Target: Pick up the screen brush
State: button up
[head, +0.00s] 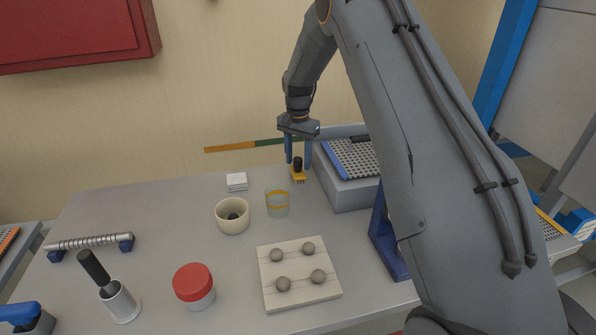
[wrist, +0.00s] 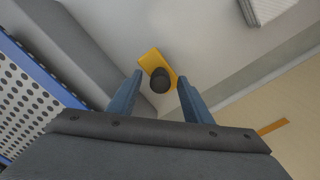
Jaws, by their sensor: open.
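The screen brush, seemingly the small yellow block with a black round knob (head: 299,177), stands on the table near the back, left of the grey sieve box. It also shows in the wrist view (wrist: 153,60), with the knob toward the camera. My gripper (head: 298,165) points down over it and is open. In the wrist view its two blue fingers (wrist: 160,78) lie to either side of the knob, with a gap on each side. The knob hides part of the yellow block. I cannot tell exactly how high the fingertips are above the table.
The grey box with a perforated screen (head: 345,185) stands close on the right. A glass with a yellow band (head: 277,206), a cream bowl (head: 233,222) and a white stack (head: 236,182) are on the left. A ball board (head: 297,290) and red-lidded jar (head: 194,284) lie nearer.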

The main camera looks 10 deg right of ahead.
grip_shut()
jog(key=shift+r, duration=0.1)
notch_tip(320, 180, up, 10)
jog(key=b, duration=0.3)
dwell(0.3)
